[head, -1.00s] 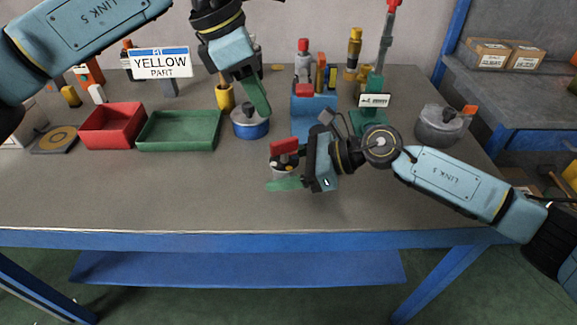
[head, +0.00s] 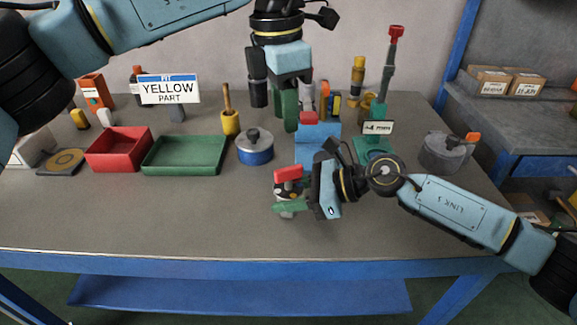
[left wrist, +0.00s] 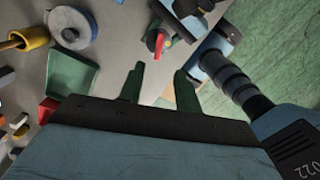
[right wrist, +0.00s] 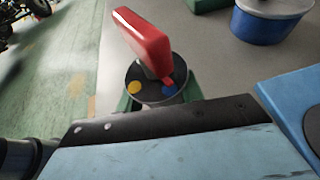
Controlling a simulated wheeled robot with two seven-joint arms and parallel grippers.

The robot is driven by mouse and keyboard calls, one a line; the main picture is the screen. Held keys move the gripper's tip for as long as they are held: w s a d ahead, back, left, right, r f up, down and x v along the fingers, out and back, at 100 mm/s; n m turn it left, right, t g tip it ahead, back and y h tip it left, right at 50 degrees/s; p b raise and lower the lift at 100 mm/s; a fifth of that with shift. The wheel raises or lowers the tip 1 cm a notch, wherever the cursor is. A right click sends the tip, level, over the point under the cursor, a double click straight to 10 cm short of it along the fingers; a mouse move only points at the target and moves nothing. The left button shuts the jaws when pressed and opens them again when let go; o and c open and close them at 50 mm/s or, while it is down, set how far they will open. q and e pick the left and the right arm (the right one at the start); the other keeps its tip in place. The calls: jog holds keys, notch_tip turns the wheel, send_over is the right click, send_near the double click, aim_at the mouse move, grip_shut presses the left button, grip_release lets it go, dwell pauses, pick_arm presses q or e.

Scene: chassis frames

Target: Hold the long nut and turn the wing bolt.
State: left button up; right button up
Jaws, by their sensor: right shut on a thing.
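The wing bolt is a red flat handle (head: 288,173) standing up from the top of the long nut (head: 287,213). In the right wrist view the red wing (right wrist: 146,40) tilts over the nut's dark round top (right wrist: 150,90), which carries a yellow and a blue dot. My right gripper (head: 290,207) is shut on the nut and holds it upright above the table's front part.
A sign (head: 169,89) reads "FIT YELLOW PART". A red tray (head: 119,165), a green tray (head: 184,171) and a blue pot (head: 255,157) stand left of the nut. A blue block (head: 317,150) stands close behind it, a grey pot (head: 441,158) to the right. The front left table is clear.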

aim_at(288, 168)
pick_arm(q)
jog(key=shift+y, duration=0.4)
jog(key=f, duration=1.1)
jog(key=shift+d+f, duration=0.15)
jog(key=shift+d, duration=0.1)
grip_shut()
